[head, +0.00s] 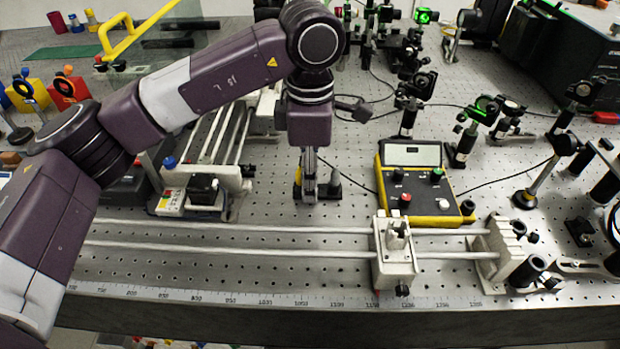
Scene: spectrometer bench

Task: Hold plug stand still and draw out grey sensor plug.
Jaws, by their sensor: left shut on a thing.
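My left gripper (309,192) points straight down at the middle of the bench, with its fingertips low, close to the perforated top. It is shut on what looks like the plug stand, most of which the fingers hide. A small dark upright piece (333,186) shows just right of the fingers; I cannot tell whether it is part of the stand or the grey sensor plug. A thin dark cable runs from beside the gripper down to the right, towards the yellow meter box (443,205). My right gripper is out of view.
A rail with a white carriage (396,262) runs along the front, above a ruler strip. A white rail frame (202,184) stands left of the gripper. Optics posts (463,145) crowd the right and back. Some bare bench lies between the gripper and the front rail.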

